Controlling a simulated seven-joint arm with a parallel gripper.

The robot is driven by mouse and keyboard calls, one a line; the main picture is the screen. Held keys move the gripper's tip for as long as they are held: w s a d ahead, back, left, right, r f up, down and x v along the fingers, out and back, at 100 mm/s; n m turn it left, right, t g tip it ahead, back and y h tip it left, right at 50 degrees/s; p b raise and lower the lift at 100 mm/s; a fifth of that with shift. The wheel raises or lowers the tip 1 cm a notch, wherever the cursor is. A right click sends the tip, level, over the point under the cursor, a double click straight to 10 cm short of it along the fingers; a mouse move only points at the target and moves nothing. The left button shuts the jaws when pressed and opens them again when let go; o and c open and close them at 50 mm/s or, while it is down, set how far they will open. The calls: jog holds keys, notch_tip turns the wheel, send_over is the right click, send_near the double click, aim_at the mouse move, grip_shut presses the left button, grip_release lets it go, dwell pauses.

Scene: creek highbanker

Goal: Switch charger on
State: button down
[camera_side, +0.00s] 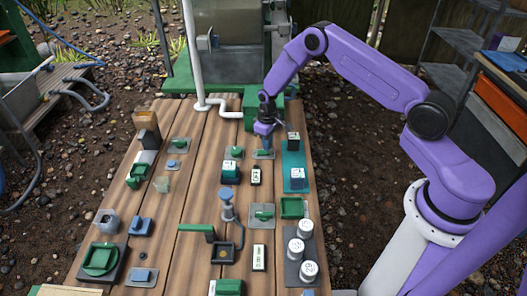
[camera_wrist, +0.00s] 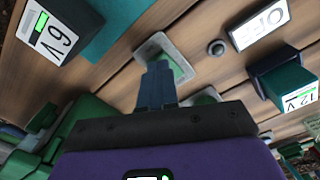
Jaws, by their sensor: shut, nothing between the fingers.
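A green rocker switch on a pale grey plate (camera_side: 263,155) lies on the plank table under my gripper. It also shows in the wrist view (camera_wrist: 180,66). My gripper (camera_side: 265,138) points down, its fingers shut and empty, right at this switch. In the wrist view the fingertips (camera_wrist: 157,70) cover part of the green rocker; I cannot tell whether they touch it. A white OFF label (camera_wrist: 259,22) stands beside the switch, with a small dark round knob (camera_wrist: 216,47) between them. No part is clearly marked as the charger.

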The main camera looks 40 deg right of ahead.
jog(key=shift+f, duration=0.6)
dwell(0.3)
jog(key=shift+r, duration=3.5)
jog(key=s+a+r+n, duration=0.5)
jog(key=s+a+r, duration=0.9)
jog(key=s+r, duration=0.35)
jog(key=s+d+r+n, duration=0.2)
jog(key=s+r, duration=0.1)
jog(key=s, duration=0.8)
jog(key=s+d+r+n, duration=0.2)
jog(key=s+r, duration=0.1)
jog(key=s, duration=0.8)
jog(key=shift+d+n, duration=0.15)
jog(key=shift+n, duration=0.15)
